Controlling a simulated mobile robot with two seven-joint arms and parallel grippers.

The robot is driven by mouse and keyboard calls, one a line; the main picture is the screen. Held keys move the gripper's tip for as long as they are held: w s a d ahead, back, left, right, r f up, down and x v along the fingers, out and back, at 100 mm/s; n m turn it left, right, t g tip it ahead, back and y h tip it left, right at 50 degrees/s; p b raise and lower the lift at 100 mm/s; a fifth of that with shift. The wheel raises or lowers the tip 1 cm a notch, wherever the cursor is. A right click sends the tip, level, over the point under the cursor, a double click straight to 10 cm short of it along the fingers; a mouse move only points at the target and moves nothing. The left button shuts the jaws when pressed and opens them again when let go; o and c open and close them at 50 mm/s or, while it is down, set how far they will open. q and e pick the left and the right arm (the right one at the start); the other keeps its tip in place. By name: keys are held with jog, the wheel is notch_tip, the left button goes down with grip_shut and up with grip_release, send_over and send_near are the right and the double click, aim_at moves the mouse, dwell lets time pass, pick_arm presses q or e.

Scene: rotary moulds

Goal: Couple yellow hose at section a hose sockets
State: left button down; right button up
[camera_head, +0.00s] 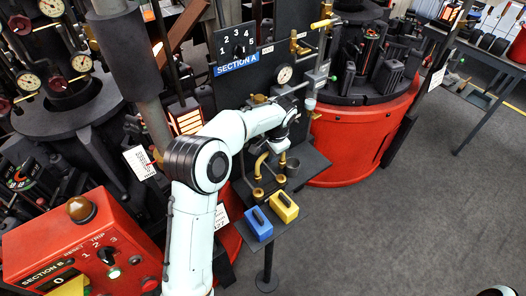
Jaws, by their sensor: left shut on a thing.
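My left gripper (279,145) is over the small shelf below the SECTION A panel (236,66). It is shut, apparently on the bent yellow hose (261,166); its own wrist hides much of the grip. The hose's lower end is close to a brass socket (258,193) on the shelf, and I cannot tell whether it is seated. A second brass socket (281,180) is to its right.
A gauge (284,74) and piping are above. A red SECTION B box (81,248) is at lower left. The floor at right is clear.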

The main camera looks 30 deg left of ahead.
pick_arm(q)
jog(key=shift+f, duration=0.1)
pick_arm(e)
jog(key=shift+s+f, duration=0.1)
pick_arm(q)
notch_tip(320, 180, down, 5)
jog(key=shift+r+b, duration=0.1)
jog(key=shift+b, duration=0.9)
pick_arm(e)
jog(key=s+f, duration=0.2)
jog(key=shift+s+f, duration=0.3)
jog(key=shift+s, duration=0.1)
pick_arm(q)
jog(key=shift+f, duration=0.25)
pick_arm(e)
jog(key=shift+w+r, duration=0.1)
jog(key=shift+w, duration=0.05)
pick_arm(q)
jog(key=shift+f, duration=0.15)
jog(key=shift+f+b, duration=0.35)
jog(key=shift+f, duration=1.1)
pick_arm(e)
jog(key=shift+s+f, duration=0.55)
pick_arm(q)
jog(key=c, duration=0.9)
grip_release()
jog(key=shift+d, duration=0.1)
